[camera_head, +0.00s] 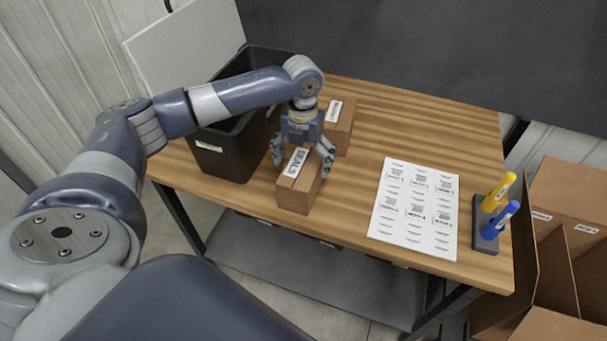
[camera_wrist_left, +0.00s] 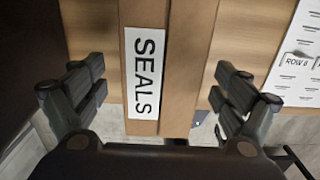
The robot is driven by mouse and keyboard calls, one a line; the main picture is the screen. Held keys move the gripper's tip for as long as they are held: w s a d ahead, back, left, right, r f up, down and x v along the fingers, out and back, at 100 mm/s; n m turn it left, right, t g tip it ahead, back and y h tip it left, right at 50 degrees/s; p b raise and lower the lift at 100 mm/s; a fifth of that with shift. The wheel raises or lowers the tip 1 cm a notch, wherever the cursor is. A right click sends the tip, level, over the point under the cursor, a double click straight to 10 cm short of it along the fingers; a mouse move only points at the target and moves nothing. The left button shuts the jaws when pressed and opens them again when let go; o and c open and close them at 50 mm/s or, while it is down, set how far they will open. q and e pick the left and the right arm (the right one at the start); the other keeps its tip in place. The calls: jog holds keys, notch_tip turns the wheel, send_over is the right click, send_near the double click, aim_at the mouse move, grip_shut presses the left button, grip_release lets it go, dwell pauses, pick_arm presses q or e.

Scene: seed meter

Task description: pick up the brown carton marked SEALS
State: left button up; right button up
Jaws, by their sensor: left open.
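The brown carton marked SEALS (camera_head: 297,190) sits on the wooden table near its front edge, in front of another carton. Its white label also shows on the carton in the left wrist view (camera_wrist_left: 180,75). My left gripper (camera_head: 303,160) is open above the carton, with one finger to each side of it. In the left wrist view the left gripper's fingers (camera_wrist_left: 160,95) stand apart on both sides of the carton, with gaps showing. My right gripper is not in view.
A black bin (camera_head: 225,155) stands left of the carton. A second brown carton (camera_head: 341,128) is behind it. A printed sheet (camera_head: 415,208) lies to the right, beside a holder (camera_head: 484,232) with yellow and blue markers. Open cardboard boxes (camera_head: 570,195) stand at the far right.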

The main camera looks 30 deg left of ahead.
pick_arm(q)
notch_tip(320, 180, down, 4)
jog(key=shift+s+d+r+p, duration=0.1)
jog(key=shift+d+p, duration=0.05)
jog(key=shift+p, duration=0.5)
jog(key=shift+f, duration=0.5)
jog(key=c, duration=1.6)
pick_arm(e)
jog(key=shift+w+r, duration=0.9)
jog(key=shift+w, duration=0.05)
